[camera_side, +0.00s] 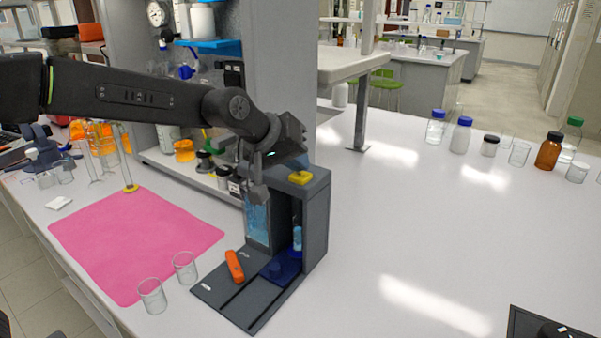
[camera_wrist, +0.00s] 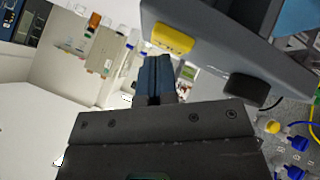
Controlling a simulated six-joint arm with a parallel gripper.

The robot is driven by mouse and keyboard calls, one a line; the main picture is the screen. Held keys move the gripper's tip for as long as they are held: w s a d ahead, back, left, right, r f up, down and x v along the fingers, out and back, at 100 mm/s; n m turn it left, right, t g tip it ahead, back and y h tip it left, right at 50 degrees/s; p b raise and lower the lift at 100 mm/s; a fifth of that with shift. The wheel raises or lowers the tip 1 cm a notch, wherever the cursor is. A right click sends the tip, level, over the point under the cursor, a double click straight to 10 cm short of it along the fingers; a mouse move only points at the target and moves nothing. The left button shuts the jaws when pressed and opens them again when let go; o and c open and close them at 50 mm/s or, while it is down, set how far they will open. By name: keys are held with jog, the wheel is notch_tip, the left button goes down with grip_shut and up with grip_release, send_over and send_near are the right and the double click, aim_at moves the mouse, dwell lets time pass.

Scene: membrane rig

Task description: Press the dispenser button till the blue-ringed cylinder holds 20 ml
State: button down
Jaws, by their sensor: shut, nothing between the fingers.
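The dark grey dispenser (camera_side: 316,220) stands on the bench with a yellow button (camera_side: 300,177) on its top. The button also shows in the wrist view (camera_wrist: 173,38), just beyond and right of the fingertips. A slim cylinder with some blue liquid (camera_side: 297,238) stands in the dispenser bay on a blue foot (camera_side: 282,268); its ring and graduations are too small to read. A clear tank of blue liquid (camera_side: 257,222) is beside it. My gripper (camera_side: 258,198) is shut and empty, pointing down left of the button and apart from it. Its shut fingers show in the wrist view (camera_wrist: 154,75).
An orange object (camera_side: 235,265) lies on the dispenser's base plate. Two beakers (camera_side: 152,295) stand near the pink mat (camera_side: 135,240). A yellow-footed cylinder (camera_side: 127,165) stands behind the mat. Shelving (camera_side: 200,175) is close behind my arm. The bench at right is mostly clear.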

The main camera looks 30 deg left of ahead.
aim_at(298, 174)
jog(key=shift+f, duration=0.3)
jog(key=shift+r, duration=0.15)
dwell(0.3)
jog(key=shift+r, duration=0.9)
jog(key=shift+r, duration=2.5)
